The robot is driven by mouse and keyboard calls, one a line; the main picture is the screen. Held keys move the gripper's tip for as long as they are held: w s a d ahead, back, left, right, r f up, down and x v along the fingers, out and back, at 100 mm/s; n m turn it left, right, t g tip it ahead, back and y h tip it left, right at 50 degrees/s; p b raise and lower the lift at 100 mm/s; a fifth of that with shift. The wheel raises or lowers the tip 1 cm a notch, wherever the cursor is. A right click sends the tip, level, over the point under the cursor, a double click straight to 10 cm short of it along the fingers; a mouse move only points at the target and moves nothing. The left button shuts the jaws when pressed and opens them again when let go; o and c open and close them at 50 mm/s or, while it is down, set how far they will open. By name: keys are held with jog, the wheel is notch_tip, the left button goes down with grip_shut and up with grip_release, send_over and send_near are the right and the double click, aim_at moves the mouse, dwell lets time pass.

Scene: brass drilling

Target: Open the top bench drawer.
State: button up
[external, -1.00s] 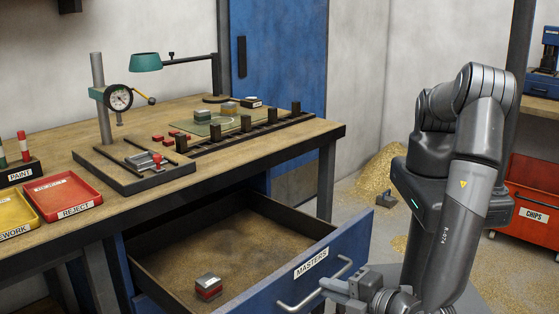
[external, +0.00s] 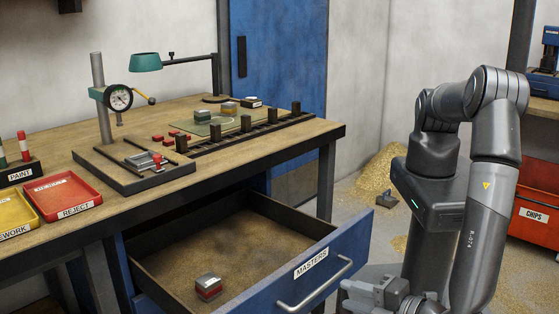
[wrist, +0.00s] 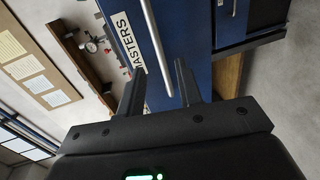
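The blue top drawer (external: 345,245) with the MASTERS label stands pulled well out of the bench, its wooden inside in view. Its silver bar handle (external: 326,286) is on the front. My gripper (external: 345,290) is just to the right of the handle in the external view, with a small gap. In the wrist view my gripper (wrist: 161,82) shows two fingers spread apart with nothing between the tips. The handle (wrist: 155,45) lies ahead of them, beside the label on the drawer front (wrist: 182,35).
A small block with red, grey and white layers (external: 208,288) lies in the drawer. The bench top (external: 250,165) holds a dial gauge stand (external: 118,97), a teal lamp (external: 146,62) and a red reject tray (external: 67,193).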

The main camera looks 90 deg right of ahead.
jog(key=v, duration=0.5)
jog(key=shift+s+a, duration=0.15)
jog(key=shift+s, duration=0.05)
jog(key=w+d+r+m+g+y, duration=0.2)
jog(key=w+d+r+g, duration=0.35)
jog(key=d+r, duration=0.7)
jog(key=w+d+r+m+g+y, duration=0.2)
jog(key=w+d+r+m+g, duration=0.3)
jog(key=d+r, duration=0.7)
jog(key=s+d+r+y, duration=0.2)
jog(key=d+r, duration=0.1)
jog(key=d, duration=0.4)
jog(key=s+d+r+y, duration=0.15)
jog(key=d+r, duration=0.25)
jog(key=d, duration=0.4)
jog(key=s+d+r+m+t+y, duration=0.2)
jog(key=s+d+t, duration=0.3)
jog(key=s+d, duration=0.5)
jog(key=shift+s+d+r+y, duration=0.3)
jog(key=shift+s+r+y, duration=0.2)
jog(key=shift+s+y, duration=0.4)
